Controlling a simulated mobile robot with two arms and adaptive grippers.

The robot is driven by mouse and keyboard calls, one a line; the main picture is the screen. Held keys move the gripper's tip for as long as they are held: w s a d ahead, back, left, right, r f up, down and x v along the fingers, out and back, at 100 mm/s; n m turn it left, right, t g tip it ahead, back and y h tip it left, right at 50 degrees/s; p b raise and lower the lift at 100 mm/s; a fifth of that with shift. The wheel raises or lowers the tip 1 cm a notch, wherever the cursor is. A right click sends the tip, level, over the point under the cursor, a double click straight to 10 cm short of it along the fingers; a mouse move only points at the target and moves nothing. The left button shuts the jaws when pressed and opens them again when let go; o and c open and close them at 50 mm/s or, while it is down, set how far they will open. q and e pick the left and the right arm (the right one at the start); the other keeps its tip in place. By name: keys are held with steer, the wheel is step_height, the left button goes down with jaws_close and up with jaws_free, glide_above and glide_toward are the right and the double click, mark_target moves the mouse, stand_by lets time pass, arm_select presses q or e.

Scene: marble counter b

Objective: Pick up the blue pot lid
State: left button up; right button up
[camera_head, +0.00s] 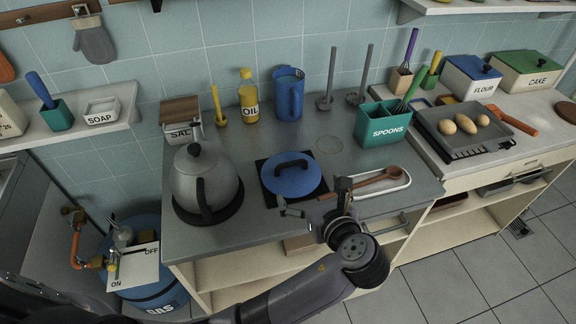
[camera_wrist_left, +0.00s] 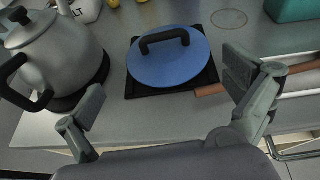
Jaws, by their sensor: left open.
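The blue pot lid (camera_head: 291,176) is round with a black arched handle. It lies on a black square trivet (camera_head: 268,198) on the grey counter. It also shows in the left wrist view (camera_wrist_left: 168,66), ahead of and between my fingers. My left gripper (camera_head: 312,198) is open and empty at the counter's front edge, just in front of the lid and apart from it. Its two spread fingers show in the left wrist view (camera_wrist_left: 165,105). My right gripper is not in view.
A grey kettle (camera_head: 206,183) stands left of the lid. A wooden spoon (camera_head: 365,182) on a white rest lies close to its right. Behind are a blue jug (camera_head: 288,95), an oil bottle (camera_head: 248,97) and a green spoons box (camera_head: 384,127).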

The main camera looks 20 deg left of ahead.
arm_select(q)
glide_toward(292, 164)
steer(key=x, duration=0.4)
steer(key=shift+w+a+f, duration=0.1)
steer(key=shift+a+f, duration=0.05)
steer(key=shift+f, duration=0.35)
steer(key=shift+w+a+f+p, duration=0.1)
steer(key=shift+w+a+p, duration=0.2)
steer(key=x, duration=0.4)
steer(key=shift+w+p, duration=0.3)
steer(key=shift+p, duration=0.05)
steer(key=shift+w+a, duration=0.3)
steer(key=shift+a, duration=0.05)
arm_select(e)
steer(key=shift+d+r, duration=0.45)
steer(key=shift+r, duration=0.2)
arm_select(q)
steer(key=shift+d, duration=0.1)
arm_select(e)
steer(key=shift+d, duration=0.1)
arm_select(q)
steer(key=c, duration=1.3)
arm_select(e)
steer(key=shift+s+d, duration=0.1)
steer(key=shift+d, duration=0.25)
